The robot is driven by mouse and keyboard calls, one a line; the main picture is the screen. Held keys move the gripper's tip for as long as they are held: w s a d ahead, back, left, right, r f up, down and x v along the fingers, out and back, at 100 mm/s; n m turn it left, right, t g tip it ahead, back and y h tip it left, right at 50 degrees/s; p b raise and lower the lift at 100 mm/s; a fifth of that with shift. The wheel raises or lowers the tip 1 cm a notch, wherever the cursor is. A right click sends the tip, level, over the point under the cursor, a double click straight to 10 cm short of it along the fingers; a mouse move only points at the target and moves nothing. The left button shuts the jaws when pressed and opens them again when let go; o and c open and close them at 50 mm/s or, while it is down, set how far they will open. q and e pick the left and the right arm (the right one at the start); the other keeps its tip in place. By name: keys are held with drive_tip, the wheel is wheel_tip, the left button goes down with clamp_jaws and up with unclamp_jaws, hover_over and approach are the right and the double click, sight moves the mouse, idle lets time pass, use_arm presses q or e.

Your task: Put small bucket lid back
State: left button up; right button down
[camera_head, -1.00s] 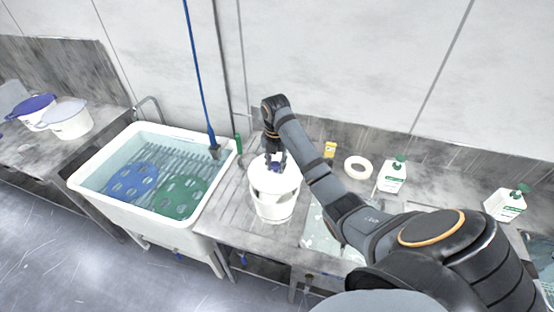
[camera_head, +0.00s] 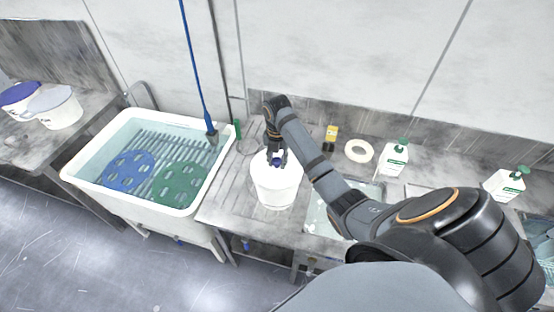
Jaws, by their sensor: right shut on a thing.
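The small white bucket (camera_head: 275,192) stands upright on the metal bench to the right of the sink. Its white lid (camera_head: 262,165) lies over the bucket's top, and I see no clear gap between them. My right gripper (camera_head: 277,162) points down over the middle of the lid and is shut on its dark blue knob. The fingers hide most of the knob, and the arm covers part of the lid's right side. My left gripper is not in view.
A sink (camera_head: 112,205) holds water, a blue platen (camera_head: 129,171) and a green platen (camera_head: 176,185). Two more buckets stand at far left. A yellow box (camera_head: 331,133), a white ring (camera_head: 358,151) and pump bottles (camera_head: 394,158) stand behind and beside my right arm.

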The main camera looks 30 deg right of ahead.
drive_tip(key=shift+f, duration=0.15)
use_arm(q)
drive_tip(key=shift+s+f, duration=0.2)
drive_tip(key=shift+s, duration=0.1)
use_arm(e)
drive_tip(key=shift+f, duration=0.35)
drive_tip(key=shift+f, duration=0.15)
drive_tip(key=c, duration=0.9)
unclamp_jaws()
drive_tip(key=shift+c, duration=0.2)
